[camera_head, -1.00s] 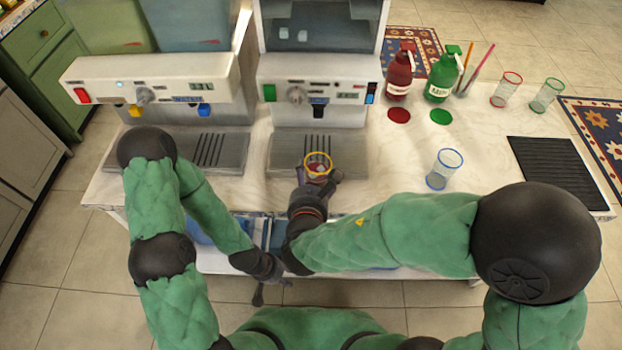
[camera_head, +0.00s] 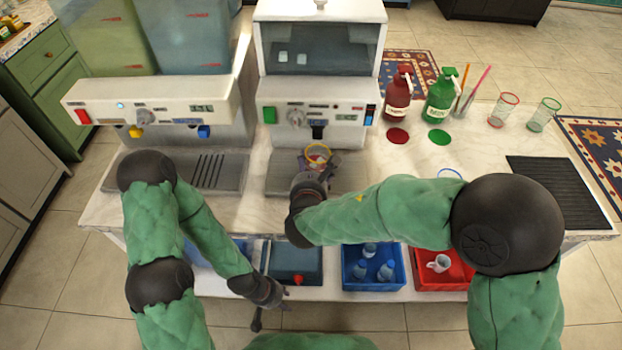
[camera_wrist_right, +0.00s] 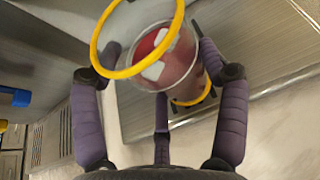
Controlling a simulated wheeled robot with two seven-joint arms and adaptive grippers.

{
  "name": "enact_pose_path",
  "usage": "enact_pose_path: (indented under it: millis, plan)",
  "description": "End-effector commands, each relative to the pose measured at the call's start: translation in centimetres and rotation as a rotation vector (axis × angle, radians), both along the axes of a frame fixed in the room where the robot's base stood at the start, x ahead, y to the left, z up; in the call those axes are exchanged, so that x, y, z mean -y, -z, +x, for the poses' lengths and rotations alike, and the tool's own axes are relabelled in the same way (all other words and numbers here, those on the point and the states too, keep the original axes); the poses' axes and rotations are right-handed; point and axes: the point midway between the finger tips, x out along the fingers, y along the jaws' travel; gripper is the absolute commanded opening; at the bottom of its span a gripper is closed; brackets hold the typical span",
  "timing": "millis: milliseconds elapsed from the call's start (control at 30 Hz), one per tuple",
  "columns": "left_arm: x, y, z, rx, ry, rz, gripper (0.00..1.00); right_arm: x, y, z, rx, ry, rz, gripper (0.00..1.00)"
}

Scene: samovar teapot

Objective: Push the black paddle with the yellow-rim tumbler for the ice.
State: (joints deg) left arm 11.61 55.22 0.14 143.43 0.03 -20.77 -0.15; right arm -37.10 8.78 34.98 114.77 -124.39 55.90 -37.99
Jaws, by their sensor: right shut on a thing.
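The yellow-rim tumbler (camera_head: 319,151) is held in my right gripper (camera_head: 312,172), above the drip tray of the right machine. In the right wrist view the tumbler (camera_wrist_right: 183,55) is clear, with red contents and white ice cubes inside. The fingers of my right gripper (camera_wrist_right: 160,105) are around it. The black paddle (camera_head: 318,130) hangs below the right machine's panel, just behind the tumbler's rim; I cannot tell whether they touch. My left gripper (camera_head: 268,305) is low in front of the table, empty, its fingers apart.
The left machine has a yellow lever (camera_head: 135,131) and a blue lever (camera_head: 203,131). Red (camera_head: 397,95) and green (camera_head: 440,97) pump bottles stand right of the right machine. A blue-rim tumbler (camera_head: 449,173) is mostly hidden by my right arm. Blue (camera_head: 348,277) and red (camera_head: 424,286) bins sit below.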

Motion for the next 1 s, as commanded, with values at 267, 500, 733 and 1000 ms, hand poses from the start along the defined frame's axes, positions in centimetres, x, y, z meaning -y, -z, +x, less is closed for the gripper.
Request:
enact_pose_path:
  millis: [267, 500, 733, 1000]
  plan:
    - [0.0, 0.7, 0.0, 0.000, 0.000, 0.000, 0.40, 0.0, 0.2, 2.6, -0.001, 0.001, 0.000, 0.36]
    - [0.0, 0.9, 0.0, 0.000, 0.000, 0.000, 0.40, 0.0, 0.1, 3.7, 0.000, 0.001, 0.001, 0.36]
    - [0.0, 0.9, 0.0, 0.000, 0.000, 0.000, 0.40, 0.0, 0.0, 3.8, 0.000, 0.000, 0.000, 0.36]
    - [0.0, 0.9, 0.0, 0.000, 0.000, 0.000, 0.40, 0.0, 0.0, 3.9, 0.000, 0.000, 0.000, 0.36]
